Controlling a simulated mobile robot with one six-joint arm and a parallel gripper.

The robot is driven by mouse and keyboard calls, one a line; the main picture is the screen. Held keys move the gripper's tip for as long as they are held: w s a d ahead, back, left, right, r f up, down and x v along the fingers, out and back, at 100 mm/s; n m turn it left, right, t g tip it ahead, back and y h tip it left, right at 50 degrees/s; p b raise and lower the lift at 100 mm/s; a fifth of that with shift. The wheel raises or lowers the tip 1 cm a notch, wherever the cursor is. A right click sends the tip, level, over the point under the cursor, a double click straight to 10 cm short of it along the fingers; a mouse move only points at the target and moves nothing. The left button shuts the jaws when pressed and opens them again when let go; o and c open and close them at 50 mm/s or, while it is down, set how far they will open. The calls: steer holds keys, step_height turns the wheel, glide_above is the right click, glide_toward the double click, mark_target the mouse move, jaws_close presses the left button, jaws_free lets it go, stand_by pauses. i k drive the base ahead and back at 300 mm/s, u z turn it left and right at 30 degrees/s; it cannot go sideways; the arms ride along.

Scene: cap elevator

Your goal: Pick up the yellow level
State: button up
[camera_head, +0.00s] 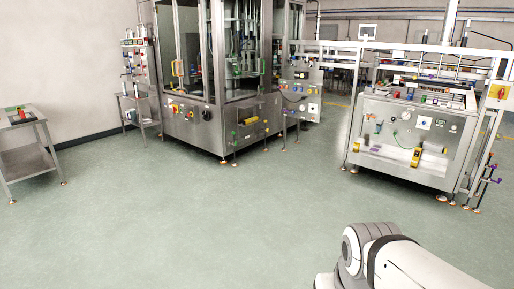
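A small upright yellow object (416,157) stands on the low front ledge of the right machine; it may be the yellow level, but it is too small to tell. A smaller yellow piece (357,147) sits at the left end of the same ledge. My gripper is not in view. Only a white and grey part of my arm shows at the bottom right, well in front of the machine and apart from it.
A glass-walled steel machine (195,129) stands at the back centre. A steel side table (25,160) with small red and green items is at the left edge. The right machine (375,166) has a frame with posts. The green floor (200,220) between is clear.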

mark_target(251, 120)
steer(key=u, duration=0.15)
steer(key=i, duration=6.1)
steer(key=u, duration=0.15)
steer(key=k, duration=1.1)
steer(key=u, duration=1.05)
steer(key=i, duration=2.6)
steer(key=z, duration=1.05)
